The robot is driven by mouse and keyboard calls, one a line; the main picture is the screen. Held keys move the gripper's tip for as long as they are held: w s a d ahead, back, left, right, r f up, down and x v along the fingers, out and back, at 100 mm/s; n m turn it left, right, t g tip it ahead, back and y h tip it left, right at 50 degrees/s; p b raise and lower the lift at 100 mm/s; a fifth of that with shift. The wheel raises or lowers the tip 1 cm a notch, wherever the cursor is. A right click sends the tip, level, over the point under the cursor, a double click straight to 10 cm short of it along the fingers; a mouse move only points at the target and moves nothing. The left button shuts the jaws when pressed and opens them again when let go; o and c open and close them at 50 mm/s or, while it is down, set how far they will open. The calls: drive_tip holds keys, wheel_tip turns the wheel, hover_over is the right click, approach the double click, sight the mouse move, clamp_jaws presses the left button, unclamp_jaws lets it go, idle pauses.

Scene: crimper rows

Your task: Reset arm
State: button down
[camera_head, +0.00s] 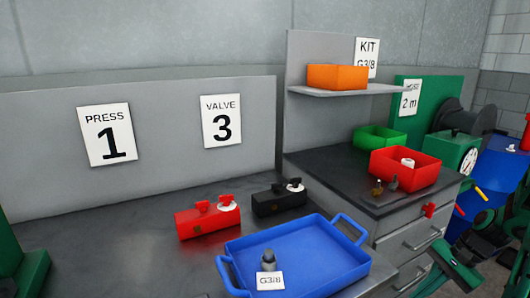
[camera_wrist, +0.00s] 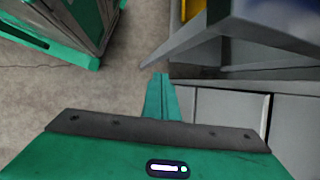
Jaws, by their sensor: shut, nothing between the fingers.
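My gripper (camera_wrist: 161,82) shows in the wrist view, its narrow green fingers together at the centre and empty. It hangs over bare grey floor (camera_wrist: 110,95), beside grey cabinet fronts (camera_wrist: 228,112), and touches nothing that I can see. In the head view a blue tray (camera_head: 312,265) with two handles stands on the dark worktop (camera_head: 110,265). A grey fitting (camera_head: 269,259) stands in the tray by a G3/8 card (camera_head: 270,281).
Red (camera_head: 207,222) and black (camera_head: 279,202) fixtures stand behind the tray. On the right counter are a red bin (camera_head: 397,178), a green bin (camera_head: 375,138) and small fittings (camera_head: 391,183). An orange bin (camera_head: 337,77) sits on a shelf.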

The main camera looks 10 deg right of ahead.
drive_tip(key=s+a+r+n+h, duration=0.2)
drive_tip(key=s+a+r+n, duration=0.1)
drive_tip(key=s+r, duration=0.4)
drive_tip(key=s+a+r+n+g+h, duration=0.1)
drive_tip(key=s+a+r+n+h, duration=0.2)
drive_tip(key=s+r, duration=0.5)
drive_tip(key=shift+a+r+n, duration=0.35)
drive_tip(key=shift+a+n, duration=0.3)
drive_tip(key=shift+n, duration=0.45)
drive_tip(key=shift+w+f, duration=0.25)
drive_tip(key=shift+w, duration=0.35)
